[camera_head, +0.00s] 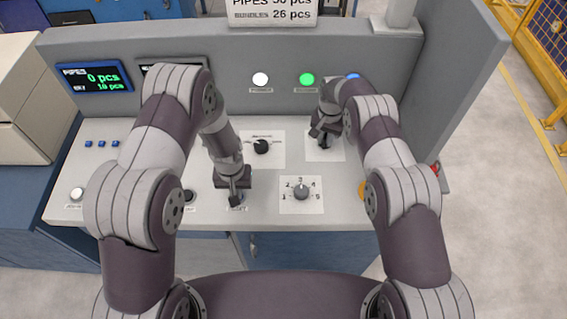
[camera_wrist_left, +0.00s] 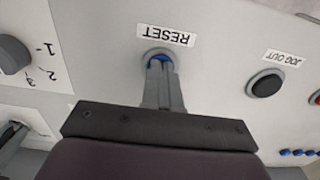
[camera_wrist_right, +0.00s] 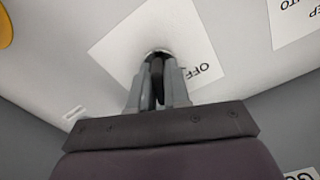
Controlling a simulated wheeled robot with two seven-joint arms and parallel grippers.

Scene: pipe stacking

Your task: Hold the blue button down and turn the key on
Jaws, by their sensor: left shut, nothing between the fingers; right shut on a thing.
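The blue button (camera_wrist_left: 157,55) sits in a round ring under a RESET label. My left gripper (camera_wrist_left: 162,72) is shut and empty, its fingertips on the button and covering most of it. In the head view my left gripper (camera_head: 236,198) stands at the panel's front edge. The key (camera_wrist_right: 157,72) is a dark upright piece on a white plate (camera_wrist_right: 125,45) with an OFF label. My right gripper (camera_wrist_right: 158,70) is shut on the key from both sides. In the head view my right gripper (camera_head: 324,138) hides most of the key. How far the button is pressed cannot be told.
A numbered dial (camera_head: 301,191) lies between the grippers, with a black selector (camera_head: 261,146) behind it. A black JOG OUT button (camera_wrist_left: 266,85) is close to RESET. White and green lamps (camera_head: 307,79) are lit on the back wall, and a blue lamp (camera_head: 353,76) shows beside them.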

